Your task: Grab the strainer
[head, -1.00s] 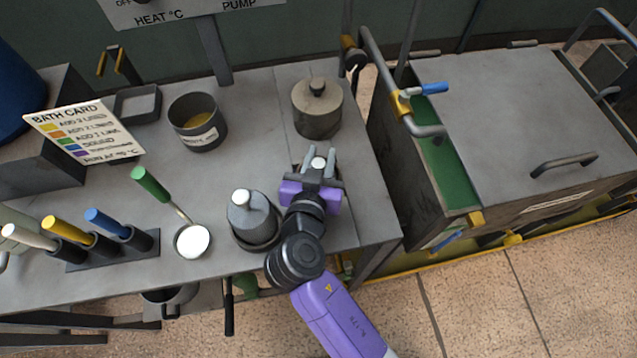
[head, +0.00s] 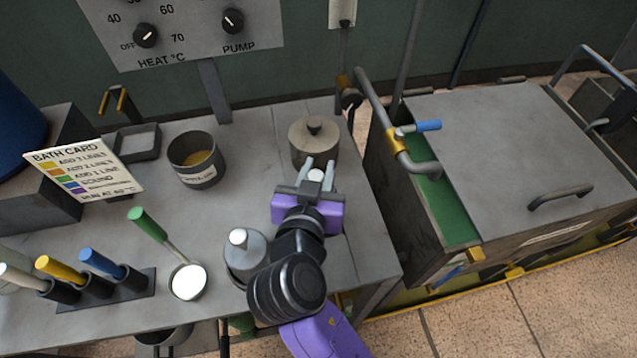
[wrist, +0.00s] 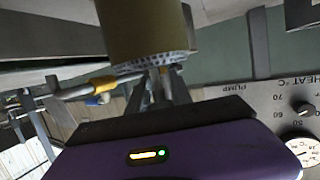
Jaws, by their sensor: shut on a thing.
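My gripper (head: 317,172) is over the right part of the grey bench, its fingers pointing away toward the lidded pot. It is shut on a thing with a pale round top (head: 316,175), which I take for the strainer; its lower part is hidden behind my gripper. In the wrist view, which is roughly upside down, the fingers (wrist: 160,84) are in front of an olive cylinder (wrist: 145,28) with a speckled rim. I cannot tell whether that cylinder belongs to the held thing.
A lidded pot (head: 312,145) stands just beyond my gripper. A grey vessel with a white knob (head: 245,258) stands close at left. A ladle (head: 188,282), handled tools (head: 100,262) and a labelled pot (head: 197,160) are farther left. A lidded tank (head: 500,150) is at right.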

